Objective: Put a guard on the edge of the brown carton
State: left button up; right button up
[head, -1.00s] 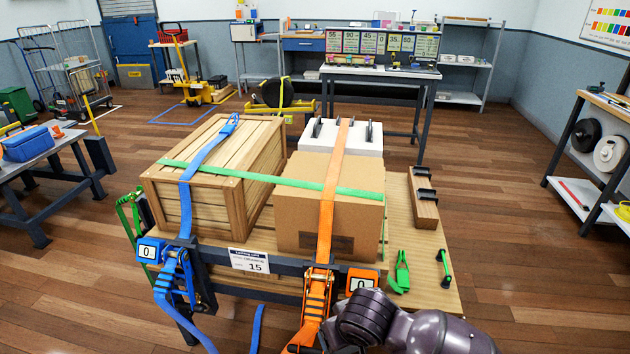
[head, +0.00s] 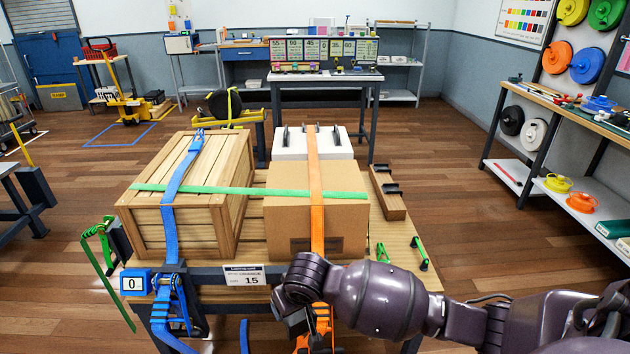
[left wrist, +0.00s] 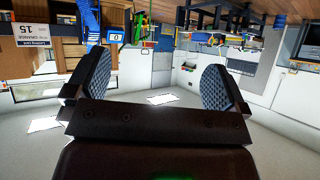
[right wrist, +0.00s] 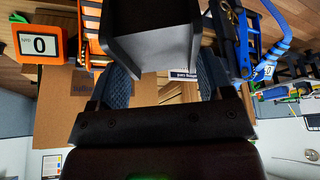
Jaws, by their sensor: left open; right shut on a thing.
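The brown carton (head: 285,217) sits on the pallet right of the wooden crate (head: 190,190). An orange strap (head: 317,200) runs over its top and front, and a green strap (head: 250,191) crosses its top. My right gripper (right wrist: 160,85) is shut on a black angular piece, apparently a guard (right wrist: 152,40). It is in front of the carton's lower front, by the orange ratchet (head: 318,325). Two black guards (head: 391,189) sit on a wooden block (head: 395,208) right of the carton. My left gripper (left wrist: 160,90) is open and empty.
A blue strap (head: 170,215) with a blue ratchet (head: 170,305) holds the crate. A white box (head: 335,147) with black upright pieces stands behind the carton. Green tools (head: 419,252) lie on the pallet's right side.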

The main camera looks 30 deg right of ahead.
pick_arm(q)
notch_tip(320, 180, up, 6)
jog(key=p, duration=0.6)
pick_arm(e)
jog(key=w+d+r+m+h, duration=0.2)
jog(key=w+d+r+m, duration=0.4)
jog(key=w+d+r, duration=1.45)
jog(key=b, duration=0.6)
send_near(316, 197)
jog(key=shift+w+d+f+g, duration=0.15)
jog(key=shift+w+d+f, duration=0.15)
jog(key=shift+w, duration=0.2)
jog(key=shift+w+d+f+g, duration=0.15)
jog(key=shift+w+d+f, duration=0.05)
jog(key=shift+w+f, duration=0.25)
jog(key=shift+f+b, duration=0.6)
jog(key=shift+f, duration=0.15)
jog(key=shift+f+b, duration=0.65)
jog(key=shift+f, duration=0.2)
jog(key=shift+w+f+b, duration=0.1)
jog(key=shift+f+b, duration=0.45)
jog(key=shift+b, duration=0.05)
jog(key=shift+w+d+r+p, duration=0.15)
jog(key=shift+w+r+p, duration=0.05)
jog(key=shift+p, duration=0.1)
pick_arm(q)
notch_tip(316, 197, down, 8)
jog(key=shift+s+a+f, duration=0.15)
jog(key=shift+a+f, duration=0.05)
